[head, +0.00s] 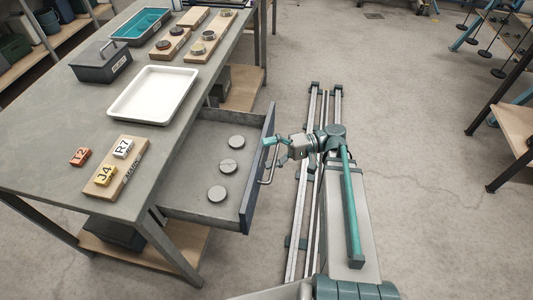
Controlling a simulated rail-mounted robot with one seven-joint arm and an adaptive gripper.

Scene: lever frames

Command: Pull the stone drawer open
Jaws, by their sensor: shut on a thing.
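The stone drawer (190,197) is slid well out from under the grey workbench in the head view. Several round grey stones lie on its floor, one of them (229,167) near the middle. The drawer has a dark blue front panel (257,170) with a metal bar handle (267,176) on its outer face. My gripper (269,146) is at the far end of this handle, on the panel's right side, and is shut on it. The fingertips are small in the view and partly hide that handle end.
On the workbench (60,130) are a white tray (152,95), a lidded dark box (100,62), a teal bin (140,26) and boards with discs. Lettered blocks (104,176) sit near its front. Floor rails (302,200) run beside the drawer. Open floor lies to the right.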

